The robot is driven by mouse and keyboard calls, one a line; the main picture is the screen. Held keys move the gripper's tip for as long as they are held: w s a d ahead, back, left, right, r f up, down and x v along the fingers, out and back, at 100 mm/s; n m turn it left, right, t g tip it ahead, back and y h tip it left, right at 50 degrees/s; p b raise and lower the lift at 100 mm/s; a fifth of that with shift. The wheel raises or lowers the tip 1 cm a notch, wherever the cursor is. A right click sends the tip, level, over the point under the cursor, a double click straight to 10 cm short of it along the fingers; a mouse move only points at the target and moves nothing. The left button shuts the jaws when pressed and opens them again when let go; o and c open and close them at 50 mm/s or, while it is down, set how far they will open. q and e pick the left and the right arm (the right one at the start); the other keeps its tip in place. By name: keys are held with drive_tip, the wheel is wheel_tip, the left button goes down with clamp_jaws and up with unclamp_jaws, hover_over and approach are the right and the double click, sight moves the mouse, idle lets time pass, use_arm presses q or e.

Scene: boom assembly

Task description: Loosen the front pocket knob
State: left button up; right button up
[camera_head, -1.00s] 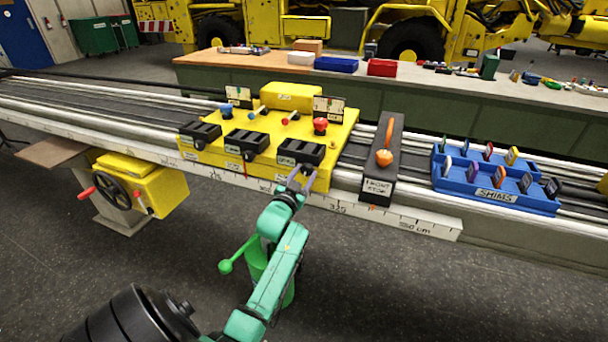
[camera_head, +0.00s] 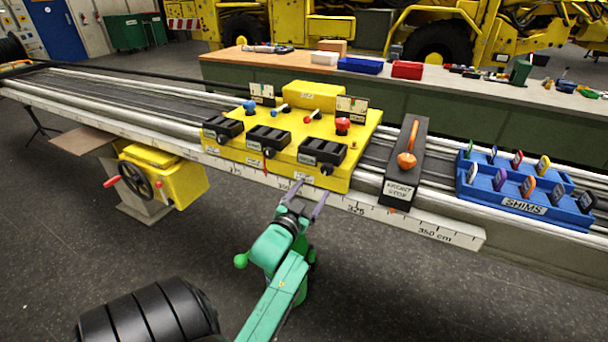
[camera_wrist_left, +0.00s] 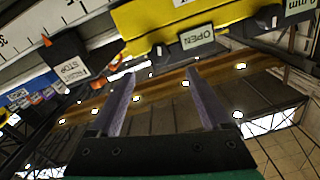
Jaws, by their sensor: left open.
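The yellow carriage (camera_head: 225,151) sits on the rail and carries black pockets in a row. The rightmost pocket (camera_head: 320,151) has a small dark knob (camera_head: 327,169) on its front; which knob counts as the front one I cannot tell. My left gripper (camera_head: 308,198) is open and empty, below and in front of this pocket, apart from the knob. In the left wrist view the open fingers (camera_wrist_left: 159,85) point toward the carriage's yellow underside edge (camera_wrist_left: 160,22), with an upside-down OPEN label (camera_wrist_left: 197,38) near them. My right gripper is not in view.
A black stop block (camera_head: 405,165) with an orange handle stands right of the carriage. A blue shims tray (camera_head: 526,208) lies farther right. A white scale (camera_head: 440,229) runs along the rail front. A yellow box with a handwheel (camera_head: 138,180) hangs at left.

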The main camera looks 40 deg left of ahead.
use_arm(q)
drive_tip(key=v, duration=0.5)
drive_tip(key=shift+s+d, duration=0.1)
drive_tip(key=shift+f, duration=0.1)
